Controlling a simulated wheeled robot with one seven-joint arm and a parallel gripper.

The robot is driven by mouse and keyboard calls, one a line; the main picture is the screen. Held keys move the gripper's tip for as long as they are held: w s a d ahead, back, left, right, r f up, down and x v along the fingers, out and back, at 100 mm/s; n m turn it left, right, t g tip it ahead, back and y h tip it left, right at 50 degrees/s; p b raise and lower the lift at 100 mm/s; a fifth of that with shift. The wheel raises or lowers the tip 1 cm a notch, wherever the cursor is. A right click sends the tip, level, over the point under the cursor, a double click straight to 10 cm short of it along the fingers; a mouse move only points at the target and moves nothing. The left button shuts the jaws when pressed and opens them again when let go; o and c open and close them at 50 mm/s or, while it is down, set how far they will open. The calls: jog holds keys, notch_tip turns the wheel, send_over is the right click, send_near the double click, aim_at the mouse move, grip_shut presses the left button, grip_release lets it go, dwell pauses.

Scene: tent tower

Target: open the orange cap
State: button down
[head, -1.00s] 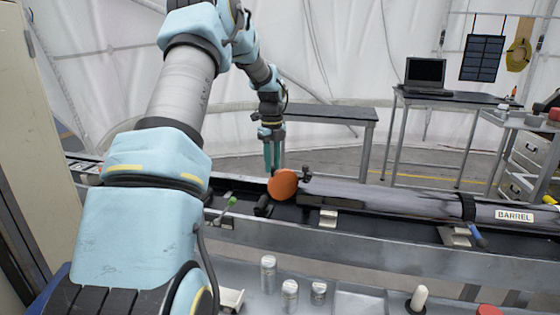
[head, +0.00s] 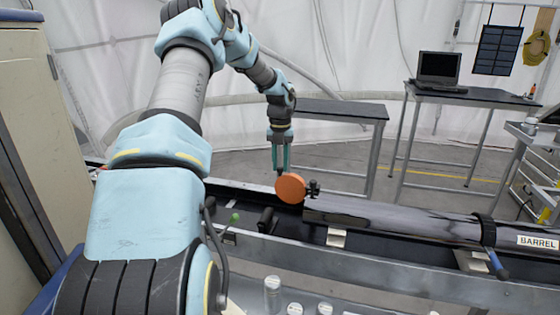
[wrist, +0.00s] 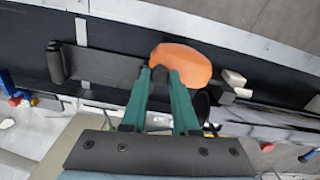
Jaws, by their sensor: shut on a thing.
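The orange cap (head: 290,188) is a round disc at the left end of the long dark barrel (head: 400,220). It stands a little apart from the barrel's end, beside a small dark fitting (head: 313,188) that looks like its hinge. My gripper (head: 281,168) comes down from above, with its green fingers at the cap's upper edge. In the wrist view the cap (wrist: 183,62) lies at the fingertips (wrist: 164,74), which are shut on its rim. The exact contact is partly hidden by the fingers.
The barrel lies along a dark trough with a metal front rail (head: 330,265). A green-tipped lever (head: 234,218) and a black roller (head: 267,220) are left of the cap. Small metal canisters (head: 272,292) stand in front. A laptop table (head: 465,93) stands behind, with clear floor before it.

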jog(key=shift+w+d+m, duration=0.1)
jog(key=shift+w+m, duration=0.15)
jog(key=shift+m, duration=0.05)
dwell(0.4)
jog(key=c, duration=0.7)
grip_release()
notch_tip(320, 180, up, 11)
jog(key=b, duration=0.3)
jog(key=shift+f, duration=0.1)
